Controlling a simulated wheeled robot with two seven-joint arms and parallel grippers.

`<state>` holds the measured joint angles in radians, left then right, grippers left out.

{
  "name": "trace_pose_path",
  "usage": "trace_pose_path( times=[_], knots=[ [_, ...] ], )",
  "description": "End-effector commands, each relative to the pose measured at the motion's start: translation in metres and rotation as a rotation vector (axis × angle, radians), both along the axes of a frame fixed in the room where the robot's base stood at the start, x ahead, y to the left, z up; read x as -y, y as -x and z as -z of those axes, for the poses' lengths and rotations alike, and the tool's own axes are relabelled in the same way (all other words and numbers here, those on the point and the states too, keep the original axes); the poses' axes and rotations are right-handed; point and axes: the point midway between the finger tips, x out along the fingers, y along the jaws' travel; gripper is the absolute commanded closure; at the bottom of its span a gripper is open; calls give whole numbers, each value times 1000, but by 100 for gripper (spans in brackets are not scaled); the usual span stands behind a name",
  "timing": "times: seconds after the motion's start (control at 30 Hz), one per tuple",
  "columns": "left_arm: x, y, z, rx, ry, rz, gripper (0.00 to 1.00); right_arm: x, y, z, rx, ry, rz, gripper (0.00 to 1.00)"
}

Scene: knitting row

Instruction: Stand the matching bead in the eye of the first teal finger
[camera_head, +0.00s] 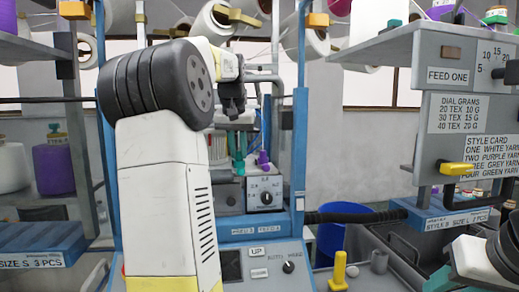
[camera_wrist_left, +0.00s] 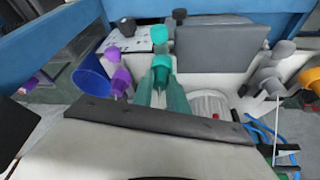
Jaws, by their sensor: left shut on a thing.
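My left gripper (camera_head: 238,150) points down over the middle of the machine; its teal jaws also show in the left wrist view (camera_wrist_left: 161,92). They are closed on a small teal piece (camera_wrist_left: 160,64), which looks like the teal bead. A teal finger top (camera_wrist_left: 159,35) shows just beyond it, and the two overlap, so I cannot tell whether they touch. A purple finger (camera_wrist_left: 118,78) stands beside the jaws; it also shows in the head view (camera_head: 263,160). The eye is hidden. My right gripper (camera_head: 440,281) is partly cut off at the lower right.
A dial box (camera_head: 265,192) stands behind the blue machine panel (camera_head: 262,257). Blue posts (camera_head: 300,120) flank the work area. Grey pegs (camera_wrist_left: 270,72) stand at the right of the wrist view. A yellow peg (camera_head: 339,270) and a blue bin (camera_head: 340,232) are at right.

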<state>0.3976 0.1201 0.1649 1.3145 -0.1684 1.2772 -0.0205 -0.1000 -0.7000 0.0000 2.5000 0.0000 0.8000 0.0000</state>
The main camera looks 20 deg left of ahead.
Motion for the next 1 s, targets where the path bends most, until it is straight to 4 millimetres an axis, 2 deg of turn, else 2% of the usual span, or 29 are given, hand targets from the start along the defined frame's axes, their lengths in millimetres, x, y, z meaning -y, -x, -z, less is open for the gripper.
trace_pose_path(
  times=[0.27, 0.3, 0.4, 0.77, 1.0],
  knots=[
    [0, 0, 4, 1, 0, 0, 100, 0, 0, 0, 0, 0, 0, 56],
    [0, 0, 4, 1, 0, 0, 74, 0, 0, 0, 0, 0, 0, 56],
    [0, 0, 4, 1, 0, 0, 56, 0, 0, 0, 0, 0, 0, 56],
    [0, 1, -1, 1, 0, 0, 56, 0, 0, 0, 0, 0, 0, 56],
    [4, 14, -35, 4, -1, 0, 56, 0, 0, 0, 0, 0, 0, 56]
  ],
)
